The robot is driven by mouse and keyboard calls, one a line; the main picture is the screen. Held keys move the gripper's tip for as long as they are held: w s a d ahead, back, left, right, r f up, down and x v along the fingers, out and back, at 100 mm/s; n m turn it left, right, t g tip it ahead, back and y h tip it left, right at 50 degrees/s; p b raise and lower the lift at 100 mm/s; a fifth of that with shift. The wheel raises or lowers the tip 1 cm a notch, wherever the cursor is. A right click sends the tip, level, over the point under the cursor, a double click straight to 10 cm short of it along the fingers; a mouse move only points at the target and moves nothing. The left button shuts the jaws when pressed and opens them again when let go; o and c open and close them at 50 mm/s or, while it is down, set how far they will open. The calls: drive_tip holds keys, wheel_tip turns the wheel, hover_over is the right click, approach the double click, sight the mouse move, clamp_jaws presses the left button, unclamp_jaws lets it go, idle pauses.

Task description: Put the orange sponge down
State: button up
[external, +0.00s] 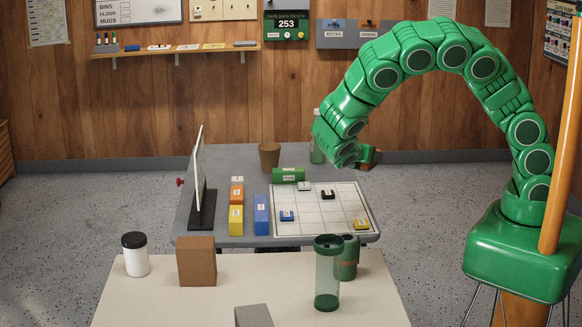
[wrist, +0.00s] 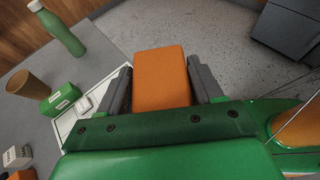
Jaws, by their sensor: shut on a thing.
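The orange sponge (wrist: 161,85) is a plain orange block, held between the two grey fingers of my gripper (wrist: 161,68) in the wrist view. My gripper is shut on it. In the external view my gripper (external: 366,157) hangs above the back right of the grey table (external: 225,155), beyond the white grid board (external: 308,222). The sponge is hard to make out there. The wrist view shows grey floor behind the sponge, so I cannot tell its exact height.
A green bottle (external: 317,150), a brown cup (external: 270,155) and a green block (external: 288,174) stand near the back. Small labelled pieces sit on the grid board. Yellow, orange and blue blocks and an upright panel (external: 197,175) stand left. A cream table (external: 190,305) is in front.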

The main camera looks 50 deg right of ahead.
sight(370, 167)
drive_tip(key=s+f+m+g, duration=0.2)
drive_tip(key=g, duration=0.1)
drive_tip(key=s+f+m+g, duration=0.1)
drive_tip(key=shift+s+a+m+g, duration=0.3)
drive_tip(key=shift+s+a+m, duration=0.05)
drive_tip(key=shift+s+m, duration=0.05)
drive_tip(key=s+a+f+m+g+y, duration=0.4)
drive_tip(key=s+a+m+g+y, duration=0.7)
drive_tip(key=s+a+m+y, duration=0.4)
drive_tip(key=w+a+r+m+t+y, duration=0.35)
drive_tip(key=a+r+m+y, duration=0.3)
drive_tip(key=a, duration=0.25)
drive_tip(key=w+a+r+m+t+y, duration=0.2)
drive_tip(key=a+r+m+t+y, duration=0.3)
drive_tip(key=a+r+m, duration=0.35)
wheel_tip(370, 167, down, 11)
drive_tip(key=shift+g+h, duration=0.25)
drive_tip(key=w+a+f, duration=0.2)
drive_tip(key=a, duration=0.1)
drive_tip(key=w+a+f, duration=0.6)
drive_tip(key=a, duration=0.1)
drive_tip(key=shift+w+f, duration=0.25)
drive_tip(key=shift+w+a+f, duration=0.4)
drive_tip(key=shift+w+f, duration=0.05)
drive_tip(key=shift+f, duration=1.85)
